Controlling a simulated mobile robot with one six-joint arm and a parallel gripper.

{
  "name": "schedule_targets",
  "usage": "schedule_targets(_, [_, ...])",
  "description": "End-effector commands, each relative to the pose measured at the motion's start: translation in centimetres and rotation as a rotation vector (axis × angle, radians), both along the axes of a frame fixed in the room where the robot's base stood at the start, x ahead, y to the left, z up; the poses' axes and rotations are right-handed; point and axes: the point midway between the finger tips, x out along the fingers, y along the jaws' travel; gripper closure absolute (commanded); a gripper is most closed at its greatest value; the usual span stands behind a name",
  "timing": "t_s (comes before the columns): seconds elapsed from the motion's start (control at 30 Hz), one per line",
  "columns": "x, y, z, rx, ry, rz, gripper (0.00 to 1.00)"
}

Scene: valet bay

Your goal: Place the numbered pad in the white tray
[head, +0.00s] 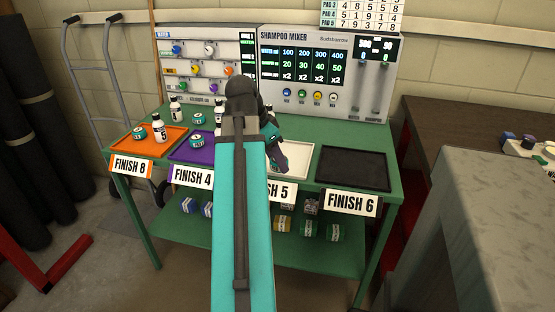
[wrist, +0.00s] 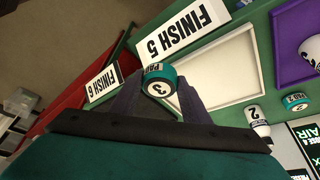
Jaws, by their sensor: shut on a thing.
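My gripper (wrist: 157,92) is shut on a teal pad (wrist: 157,84) with a white top numbered 3, held between its two dark fingers in the wrist view. The white tray (wrist: 218,75) lies just beyond the pad in that view and looks empty where visible. Its label reads FINISH 5. The pad cannot be made out there. My arm hides part of the tray and its label.
A black empty tray (head: 353,170) stands to the right. A purple tray (head: 182,151) and an orange tray (head: 139,141) with pads and bottles stand to the left. The shampoo mixer (head: 325,75) rises behind. A bottle numbered 2 (wrist: 258,121) stands near the white tray.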

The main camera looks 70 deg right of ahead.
Motion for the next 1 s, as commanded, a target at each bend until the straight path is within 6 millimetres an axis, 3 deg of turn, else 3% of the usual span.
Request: schedule_targets(1.0, [0.6, -1.2, 0.4, 0.0, 0.005, 0.001, 0.79])
